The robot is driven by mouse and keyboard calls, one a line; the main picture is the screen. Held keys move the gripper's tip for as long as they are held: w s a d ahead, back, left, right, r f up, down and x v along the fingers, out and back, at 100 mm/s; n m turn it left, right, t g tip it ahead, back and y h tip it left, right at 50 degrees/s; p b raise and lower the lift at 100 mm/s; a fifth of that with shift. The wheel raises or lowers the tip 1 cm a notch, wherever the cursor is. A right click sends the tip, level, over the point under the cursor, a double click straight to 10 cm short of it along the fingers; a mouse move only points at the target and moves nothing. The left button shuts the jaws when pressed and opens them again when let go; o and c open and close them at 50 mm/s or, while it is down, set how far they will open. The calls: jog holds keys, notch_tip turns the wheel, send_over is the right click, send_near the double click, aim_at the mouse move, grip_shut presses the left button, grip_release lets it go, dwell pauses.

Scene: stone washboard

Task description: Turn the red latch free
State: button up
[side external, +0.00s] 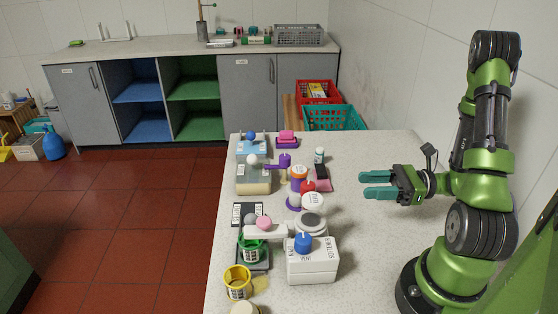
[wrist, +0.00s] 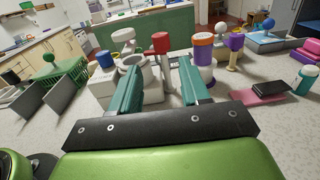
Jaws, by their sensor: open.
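A red knob-like part, likely the red latch (side external: 308,186), stands among the objects in the middle of the worktop. In the wrist view the red part (wrist: 160,43) is an upright red cylinder beyond and between my fingers. Its base and any mounting are partly hidden. My gripper (side external: 364,184) is open and empty, with two teal fingers pointing left in the side view. It is right of the red part and apart from it. In the wrist view my gripper's fingertips (wrist: 157,66) frame the space in front of the red part.
The worktop (side external: 375,250) is clear near my arm.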

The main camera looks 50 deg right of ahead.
jog(key=n+g+y, duration=0.1)
jog(key=n+g, duration=0.1)
notch_tip(320, 180, up, 19)
jog(key=n+g+h, duration=1.1)
jog(key=n+h, duration=0.2)
jog(key=n, duration=1.6)
send_over(310, 185)
notch_tip(310, 185, down, 17)
jog(key=shift+f, duration=0.1)
